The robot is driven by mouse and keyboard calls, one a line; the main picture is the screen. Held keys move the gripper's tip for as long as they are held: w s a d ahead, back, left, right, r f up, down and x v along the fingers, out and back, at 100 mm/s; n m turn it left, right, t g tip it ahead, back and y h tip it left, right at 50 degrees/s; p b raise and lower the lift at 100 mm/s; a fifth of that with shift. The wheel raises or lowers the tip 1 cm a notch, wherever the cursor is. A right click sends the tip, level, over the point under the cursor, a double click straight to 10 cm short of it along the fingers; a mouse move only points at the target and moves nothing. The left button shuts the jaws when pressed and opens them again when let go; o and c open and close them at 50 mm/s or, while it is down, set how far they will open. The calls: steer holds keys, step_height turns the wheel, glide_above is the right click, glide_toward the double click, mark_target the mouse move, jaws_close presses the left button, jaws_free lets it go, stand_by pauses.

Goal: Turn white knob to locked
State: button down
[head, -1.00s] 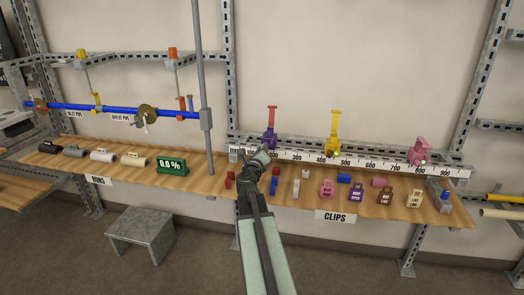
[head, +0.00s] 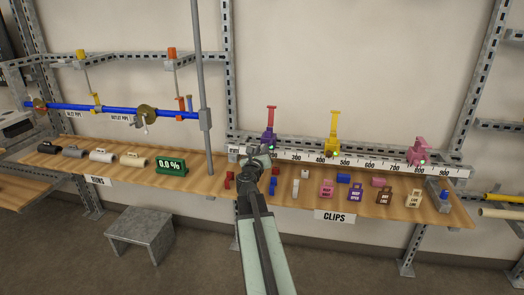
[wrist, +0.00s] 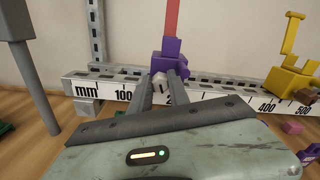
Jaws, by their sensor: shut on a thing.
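The white knob (wrist: 159,79) sits on the front of the purple clamp (wrist: 172,62) on the ruler rail, in the wrist view. My gripper (wrist: 162,84) has one finger on each side of the knob and is shut on it. In the head view my gripper (head: 264,157) reaches up to the base of the purple clamp (head: 268,139), which has a red upright handle. The knob is hard to make out there, and I cannot tell its exact turn.
A yellow clamp (head: 333,144) and a pink clamp (head: 418,154) stand farther right on the ruler rail (head: 375,163). Several coloured clips lie on the wooden shelf below. A grey post (head: 201,90) rises to the left.

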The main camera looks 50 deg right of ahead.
steer(key=c, duration=1.2)
jaws_free()
steer(key=shift+c, duration=0.2)
